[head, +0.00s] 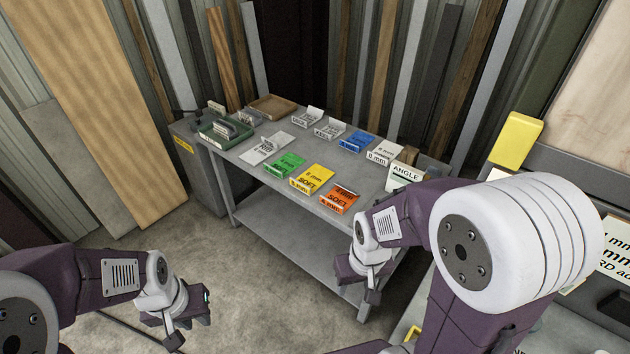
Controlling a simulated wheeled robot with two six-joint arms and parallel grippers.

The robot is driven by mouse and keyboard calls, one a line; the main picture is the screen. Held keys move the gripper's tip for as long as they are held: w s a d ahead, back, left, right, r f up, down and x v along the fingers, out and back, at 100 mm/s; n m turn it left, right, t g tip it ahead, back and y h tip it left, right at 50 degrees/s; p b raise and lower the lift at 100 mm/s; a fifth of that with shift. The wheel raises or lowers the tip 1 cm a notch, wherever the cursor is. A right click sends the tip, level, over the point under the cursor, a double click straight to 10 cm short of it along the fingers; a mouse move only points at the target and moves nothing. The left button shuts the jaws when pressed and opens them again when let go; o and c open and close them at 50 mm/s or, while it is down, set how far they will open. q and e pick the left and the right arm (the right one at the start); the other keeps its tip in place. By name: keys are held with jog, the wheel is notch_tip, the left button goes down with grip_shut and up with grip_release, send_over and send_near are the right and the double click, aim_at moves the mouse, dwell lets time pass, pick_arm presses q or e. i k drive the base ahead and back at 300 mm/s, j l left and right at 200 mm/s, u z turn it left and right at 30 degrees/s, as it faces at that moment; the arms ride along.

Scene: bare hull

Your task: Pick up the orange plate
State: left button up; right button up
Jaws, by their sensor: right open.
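The orange plate (339,200) lies near the front edge of the grey table (262,187), right of the yellow plate (312,179). It has dark lettering on its front. My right gripper (356,284) is open and hangs in front of the table, below the orange plate in the picture and apart from it. My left gripper (190,328) is over the floor at the lower left, well away from the table. Its fingers are too small and dark to tell whether they are open.
A green plate (285,165) lies left of the yellow one. Behind are a blue plate (356,141), a white 8 mm plate (384,152) and an ANGLE block (405,174). A green tray (224,132) and brown tray (271,107) stand at the far left.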

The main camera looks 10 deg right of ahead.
aim_at(340, 200)
jog(key=i+j+z, duration=0.15)
jog(key=i+z, duration=0.25)
jog(key=i+j+z, duration=0.4)
jog(key=i, duration=0.2)
jog(key=i+z, duration=0.15)
jog(key=z, duration=0.3)
jog(key=i+z, duration=0.15)
jog(key=z, duration=0.25)
